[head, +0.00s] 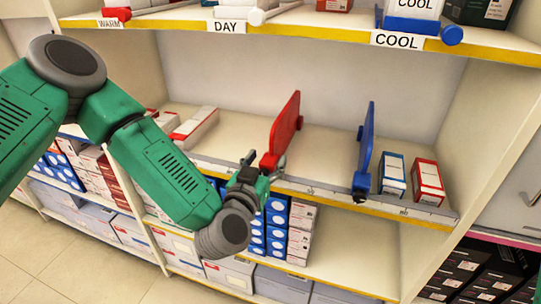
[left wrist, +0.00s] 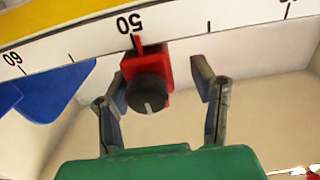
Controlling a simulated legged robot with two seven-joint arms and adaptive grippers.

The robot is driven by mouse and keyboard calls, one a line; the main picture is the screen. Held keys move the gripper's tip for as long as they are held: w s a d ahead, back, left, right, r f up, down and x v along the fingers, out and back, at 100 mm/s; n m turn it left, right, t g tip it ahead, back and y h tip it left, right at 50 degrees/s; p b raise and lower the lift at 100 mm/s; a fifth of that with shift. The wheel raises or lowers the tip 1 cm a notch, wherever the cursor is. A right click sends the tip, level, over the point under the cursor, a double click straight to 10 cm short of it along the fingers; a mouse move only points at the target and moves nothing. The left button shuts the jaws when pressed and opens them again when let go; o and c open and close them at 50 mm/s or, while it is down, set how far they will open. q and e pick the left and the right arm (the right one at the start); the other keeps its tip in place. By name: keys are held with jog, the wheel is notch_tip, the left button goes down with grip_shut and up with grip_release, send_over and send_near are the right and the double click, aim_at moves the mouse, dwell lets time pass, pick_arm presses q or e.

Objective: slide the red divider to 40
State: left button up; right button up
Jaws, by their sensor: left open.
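The red divider (head: 285,130) stands upright on the middle shelf, left of the blue divider. In the left wrist view its red foot (left wrist: 162,68) sits on the scale rail, with a dark round knob (left wrist: 148,93) facing me. Its red pointer (left wrist: 138,42) is at about the 50 mark of the scale (left wrist: 190,27). My left gripper (head: 266,163) is at the shelf's front edge by the divider's foot. Its open fingers (left wrist: 160,92) stand on either side of the knob, with a visible gap on the right. My right gripper is not in view.
The shelf beside the red divider is clear.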

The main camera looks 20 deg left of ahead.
pick_arm(q)
jog(key=shift+w+d, duration=0.1)
jog(key=shift+w, duration=0.85)
jog(key=shift+w+d, duration=0.15)
jog(key=shift+w, duration=0.05)
jog(key=shift+w+d+r, duration=0.1)
jog(key=shift+d, duration=0.2)
jog(key=shift+a, duration=0.25)
grip_shut()
jog(key=a+p, duration=0.2)
jog(key=a, duration=0.7)
jog(key=shift+w+a, duration=0.1)
jog(key=shift+w, duration=0.05)
jog(key=shift+a, duration=0.35)
grip_release()
jog(key=shift+d, duration=0.15)
